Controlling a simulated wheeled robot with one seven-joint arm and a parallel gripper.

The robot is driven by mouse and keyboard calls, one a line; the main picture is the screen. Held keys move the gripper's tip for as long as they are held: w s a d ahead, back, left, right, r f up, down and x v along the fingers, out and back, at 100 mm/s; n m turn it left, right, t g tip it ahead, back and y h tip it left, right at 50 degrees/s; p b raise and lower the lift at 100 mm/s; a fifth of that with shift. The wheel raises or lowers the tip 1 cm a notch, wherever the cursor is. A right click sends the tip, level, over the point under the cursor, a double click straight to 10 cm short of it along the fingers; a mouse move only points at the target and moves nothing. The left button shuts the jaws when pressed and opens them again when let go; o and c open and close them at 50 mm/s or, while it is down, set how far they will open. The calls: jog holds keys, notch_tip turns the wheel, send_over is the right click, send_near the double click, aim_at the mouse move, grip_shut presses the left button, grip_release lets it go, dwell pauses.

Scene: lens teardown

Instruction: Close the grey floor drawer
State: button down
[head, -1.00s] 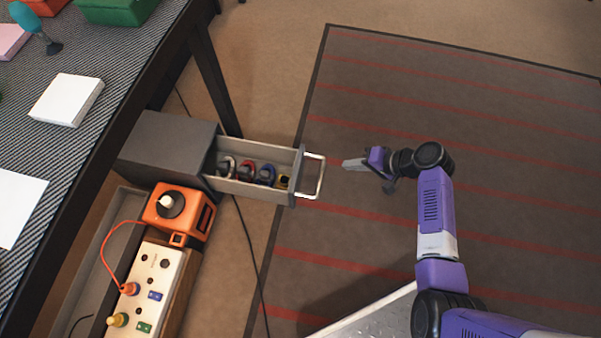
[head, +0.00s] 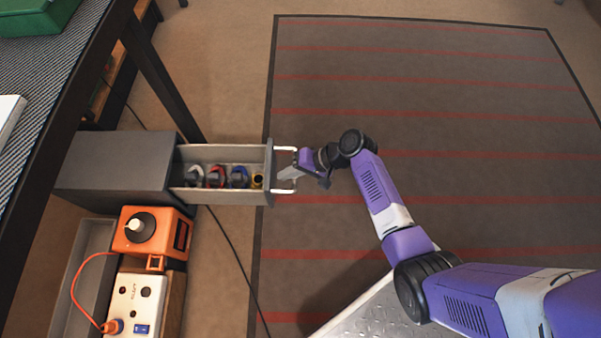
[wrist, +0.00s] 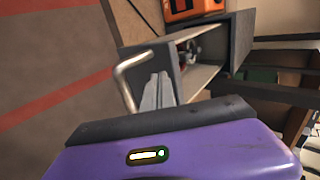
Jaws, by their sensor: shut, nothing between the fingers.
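The grey floor drawer (head: 222,199) stands pulled out to the right from its dark grey cabinet (head: 120,165). It holds several coiled items, dark, red, blue and yellow. Its silver bar handle (head: 285,149) sticks out from the front panel. My gripper (head: 287,174) is shut and empty, with its fingertips at the handle, close to the front panel. In the wrist view the shut fingers (wrist: 158,92) point at the drawer front (wrist: 150,70), beside the bent handle (wrist: 122,72). I cannot tell whether they touch the panel.
An orange device (head: 150,235) and a white socket box (head: 135,300) stand in front of the cabinet. The workbench (head: 60,85) is at the left, with a leg behind the drawer. A black cable (head: 235,255) runs over the floor.

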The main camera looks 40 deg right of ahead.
jog(key=shift+w+a, duration=0.55)
jog(key=shift+a, duration=0.25)
